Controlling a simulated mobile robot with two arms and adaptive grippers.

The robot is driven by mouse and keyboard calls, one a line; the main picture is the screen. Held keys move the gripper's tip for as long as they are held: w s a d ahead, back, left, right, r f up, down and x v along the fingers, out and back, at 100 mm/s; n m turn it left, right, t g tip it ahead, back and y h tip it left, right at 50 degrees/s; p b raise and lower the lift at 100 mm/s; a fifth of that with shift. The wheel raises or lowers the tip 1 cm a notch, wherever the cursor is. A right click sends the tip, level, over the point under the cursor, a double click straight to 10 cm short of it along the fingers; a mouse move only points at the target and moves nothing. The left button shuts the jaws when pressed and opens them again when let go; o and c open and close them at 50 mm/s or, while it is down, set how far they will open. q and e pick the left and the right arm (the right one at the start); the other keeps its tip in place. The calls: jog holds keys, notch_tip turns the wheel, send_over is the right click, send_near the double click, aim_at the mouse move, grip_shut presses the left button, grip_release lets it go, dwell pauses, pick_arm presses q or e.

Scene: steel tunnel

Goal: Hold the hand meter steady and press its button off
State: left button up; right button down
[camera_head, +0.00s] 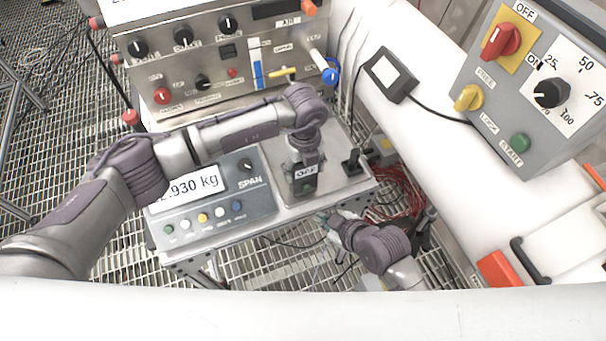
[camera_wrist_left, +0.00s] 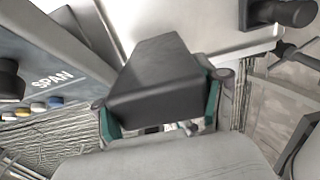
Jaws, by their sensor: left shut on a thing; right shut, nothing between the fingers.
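The hand meter (camera_head: 302,187) is a small dark box with a white label reading OFF and a small greenish spot below it. It is at the right part of the grey bench top in the head view. My left gripper (camera_head: 304,162) comes down from above and is shut on it. In the left wrist view the meter's black body (camera_wrist_left: 160,85) sits between the two green-padded fingers. My right gripper (camera_head: 326,217) is shut and empty, just below and right of the meter, near the bench's front edge. Its fingertips are small and partly hidden.
A scale console (camera_head: 259,198) reading about 930 kg, with coloured buttons, stands left of the meter. A knob panel (camera_head: 215,75) stands behind. A black joystick (camera_head: 352,163) is right of the meter. A large switch box (camera_head: 477,62) is at upper right. Red cables hang beside the bench.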

pick_arm(q)
jog(key=shift+f, duration=0.1)
dwell(0.3)
jog(key=o, duration=1.4)
jog(key=shift+c, duration=0.2)
